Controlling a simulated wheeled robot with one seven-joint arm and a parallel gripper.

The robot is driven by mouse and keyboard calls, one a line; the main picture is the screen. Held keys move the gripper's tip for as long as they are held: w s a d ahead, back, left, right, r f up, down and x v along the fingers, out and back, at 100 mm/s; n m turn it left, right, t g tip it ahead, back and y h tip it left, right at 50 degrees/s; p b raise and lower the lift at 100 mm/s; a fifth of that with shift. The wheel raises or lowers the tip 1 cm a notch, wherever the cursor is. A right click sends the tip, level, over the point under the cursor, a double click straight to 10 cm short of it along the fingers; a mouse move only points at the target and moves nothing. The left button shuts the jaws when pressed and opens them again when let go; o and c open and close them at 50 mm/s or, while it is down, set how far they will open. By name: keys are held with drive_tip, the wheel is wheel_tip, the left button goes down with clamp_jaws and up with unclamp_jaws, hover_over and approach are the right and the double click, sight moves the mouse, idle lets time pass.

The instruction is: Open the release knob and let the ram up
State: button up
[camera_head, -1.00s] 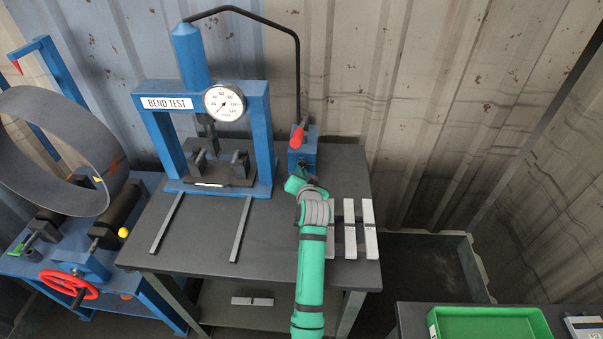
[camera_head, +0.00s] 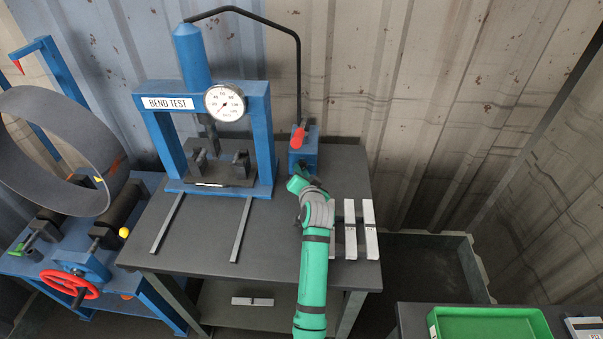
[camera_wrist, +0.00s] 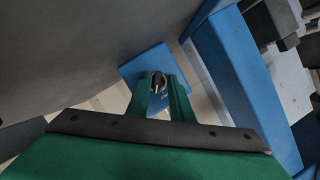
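The blue pump box (camera_head: 303,152) stands at the back right of the bench, with a red-gripped lever on top. In the wrist view the dark release knob (camera_wrist: 158,83) sits on the blue box face (camera_wrist: 142,64), between my two green fingertips. My gripper (camera_head: 297,182) is at the front of the box; whether its fingers press on the knob or only flank it, I cannot tell. The blue press frame (camera_head: 262,140), marked BEND TEST, holds the ram (camera_head: 211,135) above two dark supports (camera_head: 240,160). The dial gauge (camera_head: 225,102) is on the frame; its reading is too small to tell.
Pale metal strips (camera_head: 350,228) lie beside my arm on the bench (camera_head: 215,235). A black hose (camera_head: 298,75) joins cylinder and pump. A green tray (camera_head: 490,325) stands at lower right.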

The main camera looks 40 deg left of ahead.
drive_tip(key=shift+w+d+f, duration=0.1)
drive_tip(key=shift+w+d, duration=0.1)
drive_tip(key=shift+d, duration=0.2)
drive_tip(key=shift+s+d, duration=0.25)
drive_tip(key=v, duration=0.6)
drive_tip(key=a+v, duration=0.1)
drive_tip(key=v, duration=0.2)
drive_tip(key=shift+s+d+r, duration=0.1)
drive_tip(key=shift+s+r, duration=0.25)
drive_tip(key=shift+s, duration=0.05)
drive_tip(key=shift+s+d+r, duration=0.1)
drive_tip(key=shift+s+d, duration=0.05)
drive_tip(key=shift+d, duration=0.2)
